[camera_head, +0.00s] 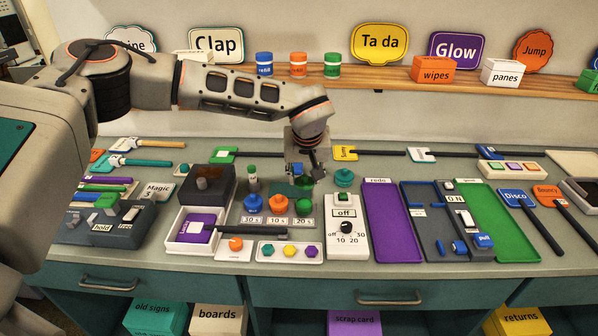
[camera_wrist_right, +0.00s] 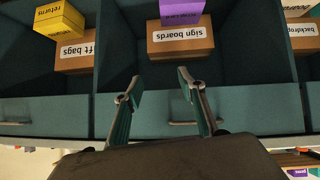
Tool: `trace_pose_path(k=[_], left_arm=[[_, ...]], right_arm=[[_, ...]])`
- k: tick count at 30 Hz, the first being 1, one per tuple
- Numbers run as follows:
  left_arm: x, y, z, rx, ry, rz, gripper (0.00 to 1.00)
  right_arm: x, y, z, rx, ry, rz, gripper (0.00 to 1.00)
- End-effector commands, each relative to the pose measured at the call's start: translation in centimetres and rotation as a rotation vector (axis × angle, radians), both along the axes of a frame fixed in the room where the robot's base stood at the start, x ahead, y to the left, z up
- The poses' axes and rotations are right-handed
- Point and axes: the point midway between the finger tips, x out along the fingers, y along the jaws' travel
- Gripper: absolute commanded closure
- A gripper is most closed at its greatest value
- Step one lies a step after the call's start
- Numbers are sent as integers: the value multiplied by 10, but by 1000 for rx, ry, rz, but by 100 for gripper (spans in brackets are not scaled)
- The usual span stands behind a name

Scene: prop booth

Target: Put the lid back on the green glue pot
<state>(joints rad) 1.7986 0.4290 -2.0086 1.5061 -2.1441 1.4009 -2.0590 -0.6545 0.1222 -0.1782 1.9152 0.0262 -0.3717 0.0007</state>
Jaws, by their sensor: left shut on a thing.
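The green glue pot (camera_head: 304,208) stands on the counter at the right end of a row, behind a "20 s" label. My left gripper (camera_head: 304,174) points down just behind and above it in the head view. It is shut on a small dark green piece (camera_head: 304,182) that looks like the lid; the fingers partly hide it. I cannot tell whether the piece touches the pot. My right gripper (camera_wrist_right: 156,88) is open and empty in the right wrist view, in front of the cabinet below the counter.
A blue pot (camera_head: 252,203) and an orange pot (camera_head: 277,206) stand left of the green one. A teal lidded item (camera_head: 344,178) and a white timer box (camera_head: 346,213) are close on the right. A white tray of colored pieces (camera_head: 289,251) lies in front.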

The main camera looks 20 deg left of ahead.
Motion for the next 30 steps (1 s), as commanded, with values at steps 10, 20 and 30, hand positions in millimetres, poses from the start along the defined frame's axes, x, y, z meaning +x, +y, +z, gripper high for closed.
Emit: trace_pose_path(k=[10,20,30], left_arm=[[0,1,-27,0,1,1,74],[0,1,-53,1,1,2,74],[0,1,-62,0,0,2,74]], right_arm=[[11,17,3,28,-49,22,60],[12,21,-11,30,-54,35,60],[10,19,-18,25,-45,34,60]])
